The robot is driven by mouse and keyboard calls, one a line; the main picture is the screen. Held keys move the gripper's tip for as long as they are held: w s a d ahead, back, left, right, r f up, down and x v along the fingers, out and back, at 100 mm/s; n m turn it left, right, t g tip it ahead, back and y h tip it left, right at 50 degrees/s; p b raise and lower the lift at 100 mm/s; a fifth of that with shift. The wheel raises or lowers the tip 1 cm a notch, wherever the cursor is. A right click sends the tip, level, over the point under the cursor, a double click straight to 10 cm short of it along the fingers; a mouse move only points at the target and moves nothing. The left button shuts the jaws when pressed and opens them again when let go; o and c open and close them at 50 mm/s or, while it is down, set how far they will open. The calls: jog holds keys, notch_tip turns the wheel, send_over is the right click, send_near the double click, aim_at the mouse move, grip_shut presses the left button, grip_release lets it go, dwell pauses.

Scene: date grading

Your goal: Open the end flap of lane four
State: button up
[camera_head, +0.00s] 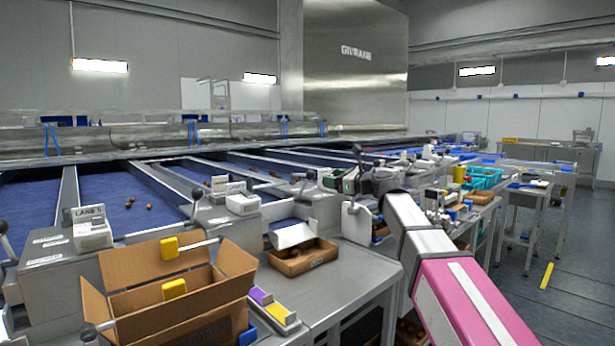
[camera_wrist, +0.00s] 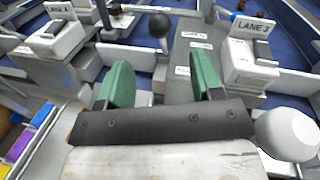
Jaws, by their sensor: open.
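In the wrist view my gripper (camera_wrist: 163,78) has its two green fingers wide apart with nothing between them. A black-ball lever (camera_wrist: 158,27) stands beyond the fingertips, apart from them. The sign box at left (camera_wrist: 56,38) seems to read lane 4, though the text is small. A box marked LANE 3 (camera_wrist: 252,62) is at right. In the head view my gripper (camera_head: 343,181) is past a ball-topped lever (camera_head: 305,177) and a white sign box (camera_head: 243,203). A white flap-like piece (camera_head: 293,236) hangs over a low carton. I cannot tell which flap each lever works.
A low brown carton (camera_head: 303,262) and coloured blocks (camera_head: 272,305) share the steel bench. Blue lanes (camera_head: 110,190) hold a few dates.

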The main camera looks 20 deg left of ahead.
aim_at(308, 172)
jog(key=x, duration=0.9)
jog(key=shift+w+a, duration=0.1)
jog(key=shift+a, duration=0.3)
grip_shut()
jog(key=shift+w+a+r+h, duration=0.3)
jog(key=shift+a+h, duration=0.2)
jog(key=w+a+m+g+h, duration=0.1)
jog(key=w+a+g+h, duration=0.3)
jog(key=a+h, duration=0.5)
jog(key=shift+w+a+f+m, duration=0.3)
jog(key=shift+w+a+f, duration=0.15)
jog(key=shift+w+a, duration=0.65)
jog(key=shift+s+a, duration=0.15)
jog(key=shift+a, duration=0.05)
